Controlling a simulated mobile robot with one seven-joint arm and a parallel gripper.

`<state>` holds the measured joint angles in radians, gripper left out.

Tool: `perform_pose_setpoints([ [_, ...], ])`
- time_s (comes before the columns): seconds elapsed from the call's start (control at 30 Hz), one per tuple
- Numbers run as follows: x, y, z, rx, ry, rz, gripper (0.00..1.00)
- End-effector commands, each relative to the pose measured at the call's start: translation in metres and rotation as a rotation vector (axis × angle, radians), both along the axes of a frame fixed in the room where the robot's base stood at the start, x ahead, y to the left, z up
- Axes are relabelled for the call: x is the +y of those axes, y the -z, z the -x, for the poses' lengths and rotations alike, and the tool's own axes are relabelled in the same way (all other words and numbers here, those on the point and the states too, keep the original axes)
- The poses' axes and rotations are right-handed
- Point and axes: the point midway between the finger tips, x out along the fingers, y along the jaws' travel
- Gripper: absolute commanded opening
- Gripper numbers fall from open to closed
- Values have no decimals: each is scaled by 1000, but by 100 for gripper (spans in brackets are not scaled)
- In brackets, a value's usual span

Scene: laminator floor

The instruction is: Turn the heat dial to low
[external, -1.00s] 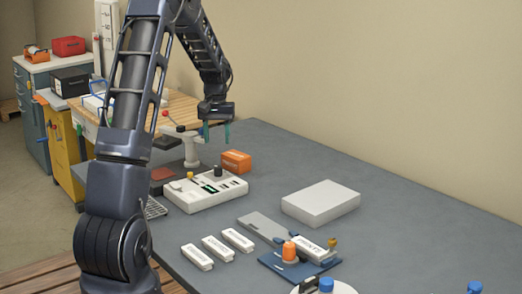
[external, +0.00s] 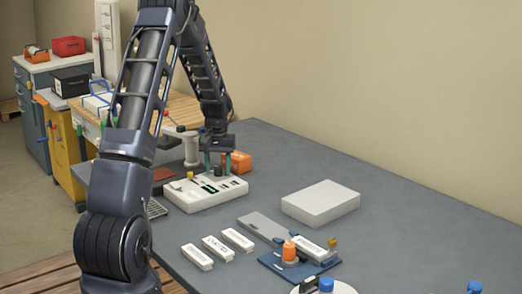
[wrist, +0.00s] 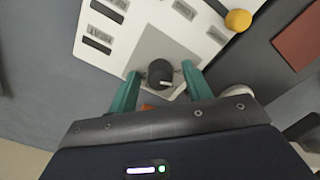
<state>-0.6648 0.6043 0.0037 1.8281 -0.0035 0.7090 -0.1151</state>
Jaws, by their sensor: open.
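The white control box (external: 188,200) lies on the grey table. A dark round dial (wrist: 160,74) sits on a grey square at one end of the box, with a pale mark on its face. My gripper (external: 217,167) is over that end of the box with its green fingers pointing down. In the wrist view my gripper (wrist: 160,76) is open, and the dial shows between the two fingers with a gap on each side. The dial's setting words are too small to read.
A yellow ball-topped lever (wrist: 238,20) stands at the box's edge. An orange box (external: 240,162) is close behind my gripper. White labelled blocks (external: 216,249), a blue-based fixture (external: 277,264) and a pale flat box (external: 320,203) lie nearer the front and right.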

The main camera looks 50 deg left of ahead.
Motion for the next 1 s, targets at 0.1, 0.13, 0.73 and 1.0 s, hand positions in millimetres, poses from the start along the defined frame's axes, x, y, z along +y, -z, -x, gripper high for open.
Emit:
perform_pose_setpoints([
  [0.1,0,0,0,0,0,0,49],
  [0.13,0,0,0,0,0,0,49],
  [0.73,0,0,0,0,37,0,5],
  [1.0,0,0,0,0,196,0,5],
])
